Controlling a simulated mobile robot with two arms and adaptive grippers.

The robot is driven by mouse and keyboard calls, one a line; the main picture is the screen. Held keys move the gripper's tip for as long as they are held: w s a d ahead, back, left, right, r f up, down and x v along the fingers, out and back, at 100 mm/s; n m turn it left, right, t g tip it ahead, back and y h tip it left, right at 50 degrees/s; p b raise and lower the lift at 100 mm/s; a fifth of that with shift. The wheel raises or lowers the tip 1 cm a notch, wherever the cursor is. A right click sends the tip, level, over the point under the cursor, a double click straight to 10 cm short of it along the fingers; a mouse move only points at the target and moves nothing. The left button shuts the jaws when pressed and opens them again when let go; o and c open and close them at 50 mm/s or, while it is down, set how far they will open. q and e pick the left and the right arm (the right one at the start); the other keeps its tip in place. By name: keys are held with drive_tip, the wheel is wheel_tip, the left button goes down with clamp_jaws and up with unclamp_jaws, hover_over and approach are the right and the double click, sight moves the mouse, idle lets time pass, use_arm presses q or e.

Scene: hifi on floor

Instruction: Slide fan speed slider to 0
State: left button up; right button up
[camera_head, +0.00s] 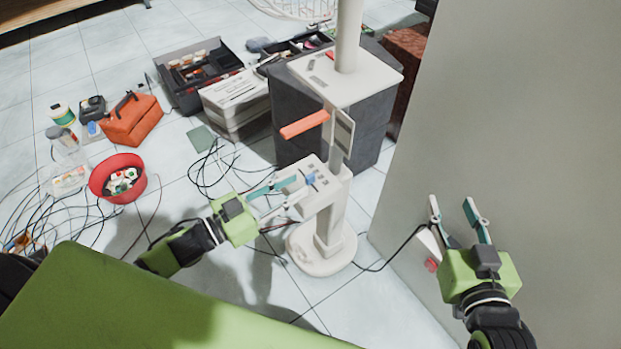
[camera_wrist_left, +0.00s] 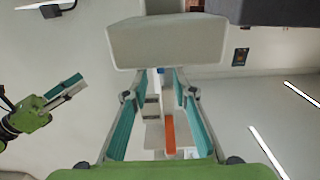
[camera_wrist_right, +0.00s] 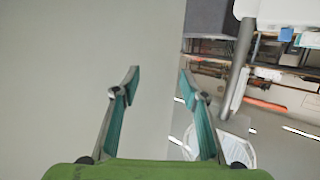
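A white stand with a round base (camera_head: 320,250) is on the tiled floor at the middle of the head view. Its boxy head (camera_head: 318,196) has dark marks and a small blue piece (camera_head: 310,180) on top; I cannot tell for sure which part is the fan speed slider or its setting. An orange bar (camera_head: 304,125) sticks out beside an upright plate above it, and also shows in the left wrist view (camera_wrist_left: 169,134). My left gripper (camera_head: 288,194) is open at the left side of the head; contact is unclear. My right gripper (camera_head: 455,206) is open and empty, beside the grey wall.
A large grey panel (camera_head: 530,120) fills the right. A red bowl (camera_head: 118,195), an orange bag (camera_head: 131,121), a toolbox (camera_head: 200,95) and loose cables lie left.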

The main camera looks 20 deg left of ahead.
sight(299, 170)
use_arm(q)
drive_tip(key=shift+b+x, duration=0.45)
drive_tip(key=shift+x, duration=2.25)
use_arm(e)
wheel_tip(299, 170, up, 6)
drive_tip(key=w+a+t+y, duration=0.1)
drive_tip(key=t, duration=0.2)
drive_tip(key=shift+w+a, duration=0.1)
use_arm(q)
clamp_jaws()
drive_tip(key=w+a, duration=0.2)
drive_tip(key=a, duration=0.1)
drive_tip(key=shift+w+a, duration=0.1)
drive_tip(key=shift+w, duration=0.15)
drive_tip(key=shift+w+a, duration=0.1)
drive_tip(key=shift+a, duration=0.1)
use_arm(e)
drive_tip(key=shift+d+f+g, duration=0.15)
drive_tip(key=shift+f+g, duration=0.05)
drive_tip(key=shift+f, duration=0.35)
drive_tip(key=shift+d+f+g, duration=0.15)
drive_tip(key=shift+f+g, duration=0.05)
drive_tip(key=shift+f, duration=0.3)
